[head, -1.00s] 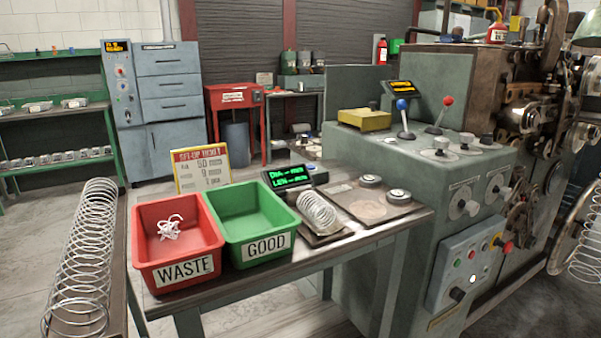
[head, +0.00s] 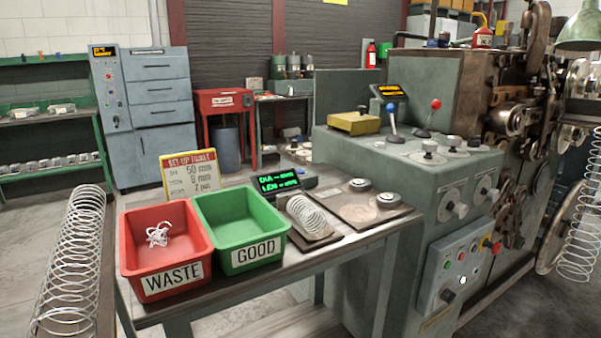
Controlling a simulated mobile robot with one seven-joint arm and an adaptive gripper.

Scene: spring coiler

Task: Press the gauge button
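The gauge has a small dark display (head: 277,183) with green text, DIA and LEN with dashes in place of numbers. A coiled spring (head: 306,215) lies on a dark plate at the front of the gauge. Two round grey knobs or caps, one at the back (head: 359,184) and one at the front right (head: 388,200), sit on the flat board to the right. I cannot tell which part is the gauge button. My gripper is not in view.
A red WASTE bin (head: 167,228) with tangled white wire and an empty green GOOD bin (head: 241,208) stand on the bench. A set-up ticket (head: 190,174) stands behind them. The grey coiling machine (head: 412,165), with levers and a button panel, rises on the right.

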